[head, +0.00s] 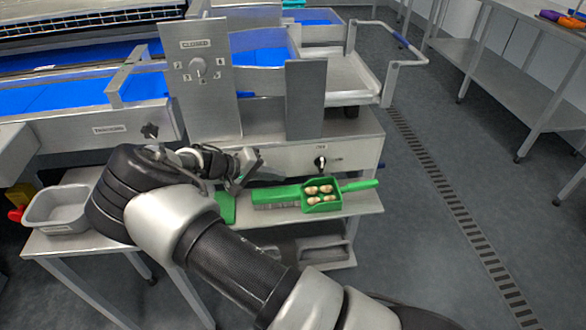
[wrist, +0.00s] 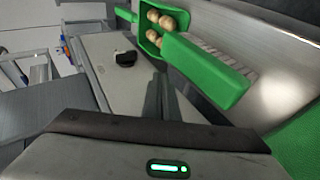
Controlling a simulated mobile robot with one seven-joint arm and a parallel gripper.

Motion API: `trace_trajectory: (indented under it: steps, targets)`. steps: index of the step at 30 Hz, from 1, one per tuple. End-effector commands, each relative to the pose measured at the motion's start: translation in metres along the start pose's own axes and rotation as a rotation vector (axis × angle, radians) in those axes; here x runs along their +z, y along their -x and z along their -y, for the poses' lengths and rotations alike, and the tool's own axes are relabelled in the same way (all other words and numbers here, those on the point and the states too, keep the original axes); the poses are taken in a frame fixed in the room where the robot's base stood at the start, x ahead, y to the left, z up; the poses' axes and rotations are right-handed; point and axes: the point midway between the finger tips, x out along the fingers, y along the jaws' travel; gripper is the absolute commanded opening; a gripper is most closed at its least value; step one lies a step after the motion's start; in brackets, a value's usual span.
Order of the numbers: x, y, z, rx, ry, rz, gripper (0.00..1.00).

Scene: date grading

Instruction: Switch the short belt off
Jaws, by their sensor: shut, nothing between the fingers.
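A small black rotary switch (head: 320,162) sits on the grey front panel (head: 285,160) under the belt end, with small marks above and right of it that I cannot read. The same black switch shows in the wrist view (wrist: 126,58), on its pale panel. I cannot tell which way it is set. My gripper (head: 252,165) is shut and empty, in front of the panel and left of the switch. Its dark fingers (wrist: 160,88) point toward the panel in the wrist view, apart from the switch.
A green scoop (head: 358,185) holding several dates and a green-handled brush (head: 275,195) lie on the shelf below the panel. An upright plate with a numbered dial (head: 201,67) stands above left. A grey tub (head: 60,208) is at left. Blue belts run behind.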

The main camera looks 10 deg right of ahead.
Motion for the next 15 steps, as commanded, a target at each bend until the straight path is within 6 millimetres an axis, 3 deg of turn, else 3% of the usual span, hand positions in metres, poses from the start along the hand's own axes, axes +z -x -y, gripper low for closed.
trace_trajectory:
  steps: [6,15]
  targets:
    - [0.001,0.025,0.018,-0.002,0.001,-0.002,0.0]
    - [0.002,0.03,0.023,-0.002,0.001,-0.001,0.0]
